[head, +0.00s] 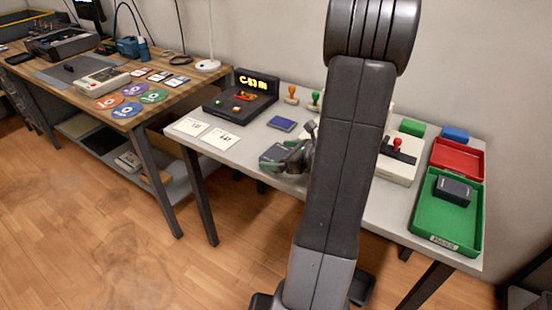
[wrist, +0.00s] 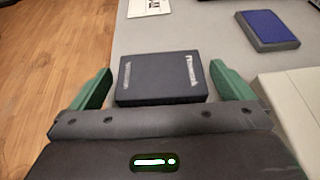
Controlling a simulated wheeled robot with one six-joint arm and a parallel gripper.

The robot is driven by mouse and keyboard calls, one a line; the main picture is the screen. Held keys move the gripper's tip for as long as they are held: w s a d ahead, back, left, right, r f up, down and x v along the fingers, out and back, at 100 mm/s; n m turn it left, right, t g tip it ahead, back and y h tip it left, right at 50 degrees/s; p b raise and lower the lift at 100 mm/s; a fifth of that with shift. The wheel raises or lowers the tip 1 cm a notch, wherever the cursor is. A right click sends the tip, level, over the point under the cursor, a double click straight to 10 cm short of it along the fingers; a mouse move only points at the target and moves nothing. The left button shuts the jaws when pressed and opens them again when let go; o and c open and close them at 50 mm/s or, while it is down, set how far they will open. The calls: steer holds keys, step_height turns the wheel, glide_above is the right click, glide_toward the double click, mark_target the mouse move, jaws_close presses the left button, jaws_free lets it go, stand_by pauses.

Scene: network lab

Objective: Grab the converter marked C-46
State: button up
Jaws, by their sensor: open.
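A dark box-shaped unit (wrist: 160,78) lies on the grey table between the green fingers of my gripper (wrist: 161,72) in the wrist view. The fingers are open, with a visible gap on each side of the box. Pale lettering on its top is too small to read, so I cannot tell whether it is C-46. In the head view my gripper (head: 293,157) is low over the table and partly covers this box (head: 272,156). Another dark box (head: 453,190) lies in the green tray (head: 430,228) at the right; its marking is unreadable.
A black console (head: 240,103) with a lit display, apparently C-53 IN, stands behind left. Two white cards (head: 222,139) lie at the left edge. A blue flat block (head: 282,124) lies behind the box. A white joystick unit (head: 398,165) and red tray (head: 458,158) stand right.

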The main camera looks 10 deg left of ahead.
steer(key=shift+x, duration=0.9)
steer(key=shift+c, duration=0.4)
steer(key=c, duration=1)
